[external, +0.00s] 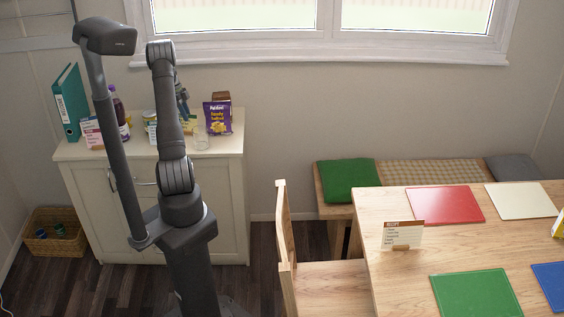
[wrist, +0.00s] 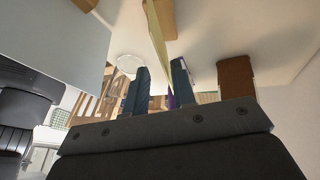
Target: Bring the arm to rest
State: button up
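My gripper (external: 183,102) is above the white cabinet (external: 215,170), partly behind my own arm link in the external view. In the wrist view its two dark blue fingers (wrist: 158,88) stand apart with a gap between them. I see nothing clearly held; a small purple patch shows near the right finger, and I cannot tell its distance. A purple packet (external: 218,118) stands on the cabinet to the right of the gripper. My arm is raised and bent, with its base on the floor in front of the cabinet.
A glass (external: 201,140), a purple bottle (external: 118,112) and a teal binder (external: 70,102) stand on the cabinet. A brown block (wrist: 236,78) appears near the gripper. The wooden table (external: 380,275) and chair (external: 284,235) are to the right. A basket (external: 52,240) sits on the floor.

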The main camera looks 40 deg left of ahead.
notch_tip(320, 180, down, 3)
jog(key=shift+f, duration=0.1)
jog(key=shift+a, duration=0.2)
jog(key=w+v, duration=0.1)
jog(key=v, duration=1.1)
jog(key=x, duration=0.8)
jog(key=s+x, duration=0.1)
jog(key=x, duration=0.3)
jog(key=shift+d+f, duration=0.2)
jog(key=shift+d, duration=0.05)
notch_tip(320, 180, up, 21)
jog(key=w+d+f, duration=0.1)
jog(key=w+d, duration=1.5)
jog(key=w, duration=0.1)
jog(key=w+d, duration=0.5)
jog(key=d, duration=0.6)
jog(key=w+d+n, duration=0.1)
jog(key=w+d, duration=0.4)
jog(key=d, duration=0.5)
jog(key=shift+d+f+t, duration=0.3)
jog(key=shift+d, duration=0.1)
